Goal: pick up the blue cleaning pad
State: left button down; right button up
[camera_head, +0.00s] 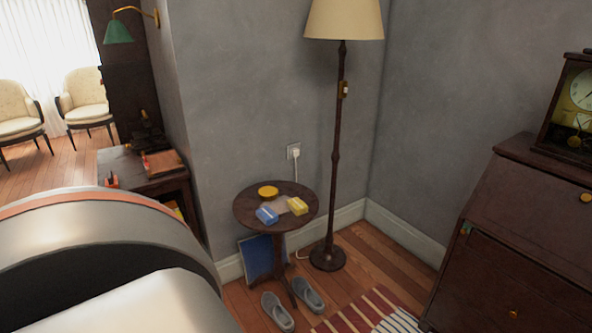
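A small blue pad (266,215) lies on a round dark wooden side table (246,210) near the wall corner. A yellow pad (298,206) lies to its right, and a round yellow item (268,192) sits behind it. A pale flat patch or cloth (281,205) shows between the two pads. Neither of my grippers shows in the head view. A large grey rounded part with an orange band fills the lower left; I cannot tell what it is.
A floor lamp (335,150) stands right of the table. Slippers (277,311) and a blue flat panel (257,258) are below it. A dark cabinet (525,235) with a clock (578,100) stands at right. A striped rug (372,310) covers the floor in front.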

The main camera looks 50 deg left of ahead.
aim_at(268, 216)
jog(key=u, duration=1.75)
